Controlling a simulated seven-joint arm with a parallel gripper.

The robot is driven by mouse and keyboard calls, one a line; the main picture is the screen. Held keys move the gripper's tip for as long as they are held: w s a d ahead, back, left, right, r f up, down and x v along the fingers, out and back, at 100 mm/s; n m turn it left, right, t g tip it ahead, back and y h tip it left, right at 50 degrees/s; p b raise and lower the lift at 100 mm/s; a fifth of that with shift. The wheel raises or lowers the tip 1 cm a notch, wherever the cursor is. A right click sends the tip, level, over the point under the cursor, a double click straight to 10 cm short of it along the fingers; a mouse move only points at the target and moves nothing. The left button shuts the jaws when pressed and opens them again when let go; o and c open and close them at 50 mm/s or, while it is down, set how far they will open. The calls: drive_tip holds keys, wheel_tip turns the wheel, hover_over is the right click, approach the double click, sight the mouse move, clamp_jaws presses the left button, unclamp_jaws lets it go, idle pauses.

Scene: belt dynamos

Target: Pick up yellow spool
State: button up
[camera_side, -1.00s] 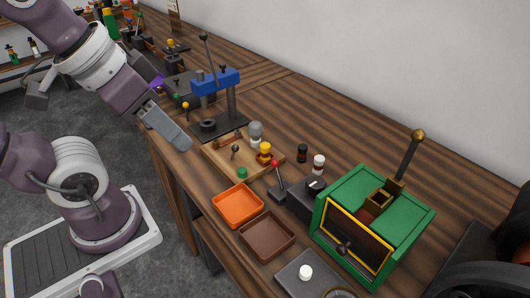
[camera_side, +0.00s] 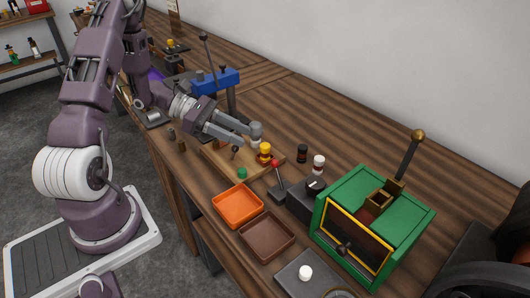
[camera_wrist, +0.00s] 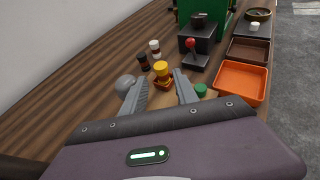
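The yellow spool (camera_side: 264,149) stands on the light wooden board (camera_side: 222,168), with a reddish band below its top. In the wrist view the yellow spool (camera_wrist: 161,70) shows just past and between my fingertips. My gripper (camera_side: 246,139) is over the board, to the left of the spool in the side view. Its two fingers (camera_wrist: 158,82) are spread apart with nothing between them. A grey round-topped piece (camera_side: 256,131) stands close to the spool and beside one finger.
A red-knobbed lever (camera_side: 276,166) and a green-capped piece (camera_side: 242,173) are near the spool. An orange tray (camera_side: 238,218) and a brown tray (camera_side: 267,255) lie in front. A blue press (camera_side: 217,83) stands behind, a green box (camera_side: 350,185) at right.

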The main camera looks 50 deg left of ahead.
sight(264, 145)
drive_tip(key=x, duration=0.7)
drive_tip(key=shift+w+d+f, duration=0.15)
drive_tip(key=shift+d, duration=0.2)
clamp_jaws()
